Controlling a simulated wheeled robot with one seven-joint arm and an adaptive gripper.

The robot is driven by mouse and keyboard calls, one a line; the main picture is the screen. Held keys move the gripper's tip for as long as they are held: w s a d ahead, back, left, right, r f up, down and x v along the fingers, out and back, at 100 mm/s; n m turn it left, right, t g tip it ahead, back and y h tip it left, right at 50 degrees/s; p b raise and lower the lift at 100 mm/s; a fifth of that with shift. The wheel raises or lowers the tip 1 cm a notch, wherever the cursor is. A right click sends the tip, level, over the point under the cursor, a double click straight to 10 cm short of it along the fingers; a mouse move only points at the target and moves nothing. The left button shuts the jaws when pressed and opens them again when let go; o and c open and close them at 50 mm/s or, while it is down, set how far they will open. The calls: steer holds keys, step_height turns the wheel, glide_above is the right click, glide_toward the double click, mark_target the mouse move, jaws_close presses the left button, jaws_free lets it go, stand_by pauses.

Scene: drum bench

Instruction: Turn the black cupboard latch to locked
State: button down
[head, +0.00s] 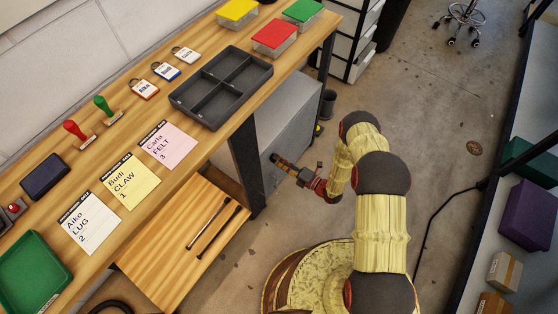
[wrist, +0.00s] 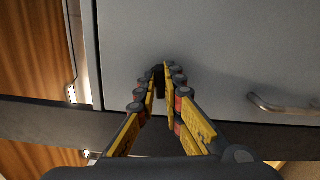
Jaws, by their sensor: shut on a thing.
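The grey cupboard (head: 292,112) stands under the bench, and its door (wrist: 220,50) fills much of the wrist view. The black latch (wrist: 158,80) is on the door, between my fingertips. My gripper (wrist: 160,88) is shut on the latch, with the yellow and black fingers on both sides of it. Only a small dark part of the latch shows; the fingers hide the rest, so its angle is hard to tell. In the head view my gripper (head: 275,158) reaches left to the cupboard front, and the latch cannot be made out there.
A metal handle (wrist: 285,106) is on the door to the right of my gripper. The wooden bench (head: 190,185) above carries a dark divided tray (head: 222,82), cards, stamps and lidded boxes. A lower wooden shelf (head: 180,240) holds two dark rods. The floor at right is mostly clear.

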steer(key=shift+m, duration=0.6)
steer(key=shift+f, duration=0.1)
steer(key=c, duration=1.9)
jaws_free()
steer(key=v, duration=1.2)
